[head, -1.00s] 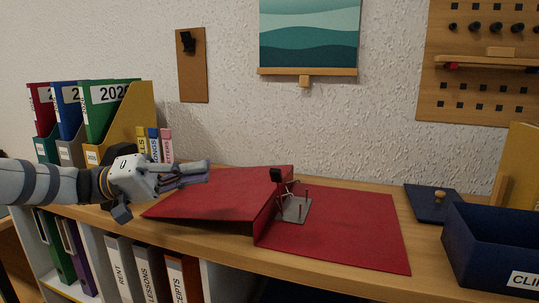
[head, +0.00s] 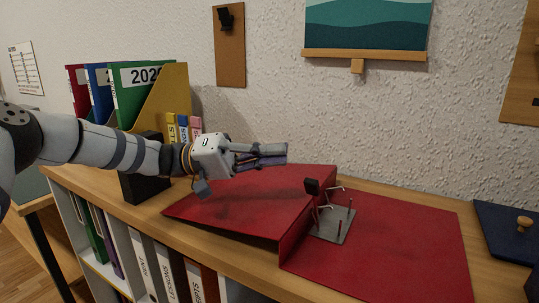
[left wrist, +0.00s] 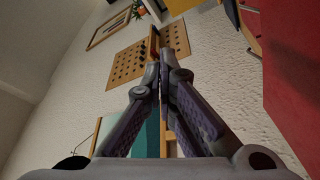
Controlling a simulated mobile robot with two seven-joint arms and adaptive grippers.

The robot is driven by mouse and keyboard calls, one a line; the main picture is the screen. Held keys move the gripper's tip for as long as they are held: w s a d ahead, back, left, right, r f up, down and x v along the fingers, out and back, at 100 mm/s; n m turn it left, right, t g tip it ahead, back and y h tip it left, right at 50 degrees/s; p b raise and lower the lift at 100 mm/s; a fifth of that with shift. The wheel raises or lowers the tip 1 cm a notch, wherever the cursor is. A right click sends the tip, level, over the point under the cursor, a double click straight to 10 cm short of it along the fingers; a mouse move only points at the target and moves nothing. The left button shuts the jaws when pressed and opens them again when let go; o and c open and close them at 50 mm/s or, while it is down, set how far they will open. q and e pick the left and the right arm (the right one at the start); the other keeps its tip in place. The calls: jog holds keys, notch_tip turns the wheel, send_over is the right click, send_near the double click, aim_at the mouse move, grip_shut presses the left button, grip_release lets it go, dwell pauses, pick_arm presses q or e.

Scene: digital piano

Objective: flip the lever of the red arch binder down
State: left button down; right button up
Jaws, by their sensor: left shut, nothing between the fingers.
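The red arch binder (head: 410,235) lies open on the wooden desk. Its left cover (head: 235,205) is tilted and its right cover lies flat. The grey metal arch mechanism (head: 332,225) sits near the spine, and its lever with a black tip (head: 312,187) stands up. My left gripper (head: 286,154) is shut and empty, above the left cover and to the left of the lever, apart from it. In the left wrist view its fingers (left wrist: 163,62) meet, and red binder cover (left wrist: 292,60) shows at the right edge. My right gripper is not in view.
Upright binders (head: 140,92) and a yellow magazine file (head: 172,95) stand at the back left. A dark blue lid with a wooden knob (head: 510,230) lies at the right. A shelf of binders is below.

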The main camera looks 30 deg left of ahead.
pick_arm(q)
jog(key=d+p, duration=0.1)
jog(key=d, duration=0.2)
jog(key=s+d+p, duration=0.1)
jog(key=d, duration=0.2)
jog(key=shift+s, duration=0.1)
jog(key=shift+s+f, duration=0.3)
jog(key=shift+f, duration=0.15)
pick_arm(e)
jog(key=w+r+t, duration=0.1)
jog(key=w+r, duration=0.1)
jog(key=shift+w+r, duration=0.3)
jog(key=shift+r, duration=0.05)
